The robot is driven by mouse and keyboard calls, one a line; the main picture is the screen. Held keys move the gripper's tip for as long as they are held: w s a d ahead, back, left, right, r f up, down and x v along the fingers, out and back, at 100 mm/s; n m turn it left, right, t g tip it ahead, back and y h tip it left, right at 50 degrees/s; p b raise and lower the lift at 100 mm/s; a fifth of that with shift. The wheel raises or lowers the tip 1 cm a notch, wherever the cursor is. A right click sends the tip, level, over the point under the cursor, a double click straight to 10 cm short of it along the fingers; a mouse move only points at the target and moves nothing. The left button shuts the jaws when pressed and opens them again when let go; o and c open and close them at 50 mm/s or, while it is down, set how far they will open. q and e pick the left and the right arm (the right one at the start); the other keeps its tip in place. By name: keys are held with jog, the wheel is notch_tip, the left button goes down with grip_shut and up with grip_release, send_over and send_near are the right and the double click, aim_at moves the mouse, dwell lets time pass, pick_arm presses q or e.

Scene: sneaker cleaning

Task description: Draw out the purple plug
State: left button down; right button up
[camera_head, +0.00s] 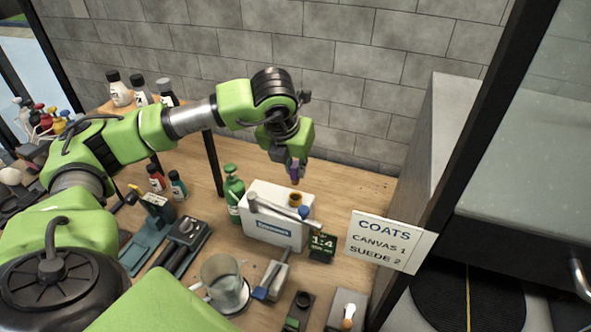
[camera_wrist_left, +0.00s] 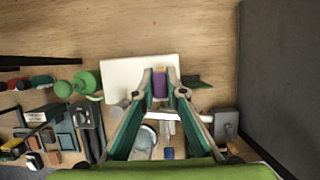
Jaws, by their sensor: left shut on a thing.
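The purple plug (camera_head: 294,171) is between the fingertips of my left gripper (camera_head: 293,163). The gripper is shut on it and points down. In the head view the plug shows above the white box (camera_head: 272,234), apart from its top. In the left wrist view the purple plug (camera_wrist_left: 160,86) sits between the two fingertips (camera_wrist_left: 160,92), with the white box (camera_wrist_left: 118,75) below and behind it. The plug's sides are partly hidden by the fingers. My right gripper is not in view.
A brown-orange piece (camera_head: 295,199) and a blue piece (camera_head: 304,212) show at the box top. A green bottle (camera_head: 233,189) stands left of it, a glass jug (camera_head: 226,284) in front, and a COATS sign (camera_head: 388,243) at right. The bench behind the box is clear.

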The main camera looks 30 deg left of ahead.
pick_arm(q)
jog(key=shift+r+p, duration=0.65)
jog(key=shift+r, duration=1.35)
